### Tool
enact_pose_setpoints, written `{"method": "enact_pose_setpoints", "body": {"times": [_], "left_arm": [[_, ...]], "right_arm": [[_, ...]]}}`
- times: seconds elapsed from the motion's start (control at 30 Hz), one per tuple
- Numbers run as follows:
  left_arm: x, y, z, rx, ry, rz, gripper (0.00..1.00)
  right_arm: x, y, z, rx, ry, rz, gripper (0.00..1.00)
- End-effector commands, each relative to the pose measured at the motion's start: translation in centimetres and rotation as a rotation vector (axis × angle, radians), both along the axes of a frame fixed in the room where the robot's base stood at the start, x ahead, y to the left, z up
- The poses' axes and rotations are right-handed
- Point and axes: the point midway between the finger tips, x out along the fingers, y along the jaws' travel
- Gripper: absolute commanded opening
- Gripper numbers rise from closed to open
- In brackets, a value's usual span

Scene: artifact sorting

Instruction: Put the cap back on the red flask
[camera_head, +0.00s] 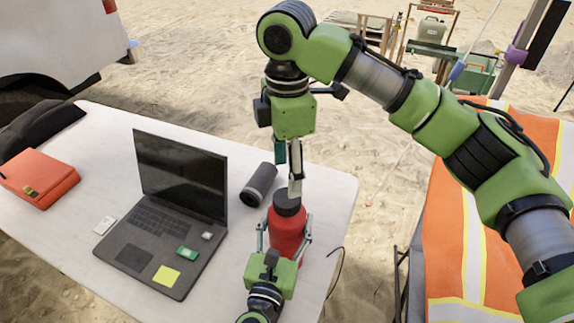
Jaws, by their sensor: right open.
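The red flask (287,236) stands upright near the right edge of the white table. A dark grey cap (287,203) sits on top of its neck; I cannot tell whether it is screwed tight. My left gripper (284,238) comes from the bottom, with one finger on each side of the flask body, and appears closed on it. My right gripper (290,180) points straight down from above, with its open fingertips just over the cap. The narrow side view hides the exact gap between those fingertips and the cap.
An open laptop (176,205) is left of the flask. A dark cylinder (260,185) lies close behind the flask, left of my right gripper. A red-orange case (38,180) is at the far left of the table (110,135). An orange vest (450,225) hangs at right.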

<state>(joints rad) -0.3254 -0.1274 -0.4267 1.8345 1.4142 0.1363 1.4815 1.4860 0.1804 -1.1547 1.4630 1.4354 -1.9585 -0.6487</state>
Motion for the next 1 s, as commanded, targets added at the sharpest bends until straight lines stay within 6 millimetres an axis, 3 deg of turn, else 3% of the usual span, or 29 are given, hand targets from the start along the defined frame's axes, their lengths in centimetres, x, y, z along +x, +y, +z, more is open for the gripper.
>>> {"method": "enact_pose_setpoints", "body": {"times": [0.13, 0.33, 0.77, 1.0], "left_arm": [[0.0, 0.0, 0.0, 0.000, 0.001, 0.000, 0.00], [0.0, 0.0, 0.0, 0.000, 0.001, 0.000, 0.00], [0.0, 0.0, 0.0, 0.000, 0.001, 0.000, 0.00], [0.0, 0.0, 0.0, 0.000, 0.001, 0.000, 0.00]], "right_arm": [[0.0, 0.0, 0.2, 0.000, 0.000, 0.240, 0.54], [0.0, 0.0, 0.3, 0.000, 0.000, 0.428, 0.54], [0.0, 0.0, 0.3, 0.001, 0.001, 0.470, 0.54], [0.0, 0.0, -1.8, -0.001, 0.003, 0.469, 0.54]]}}
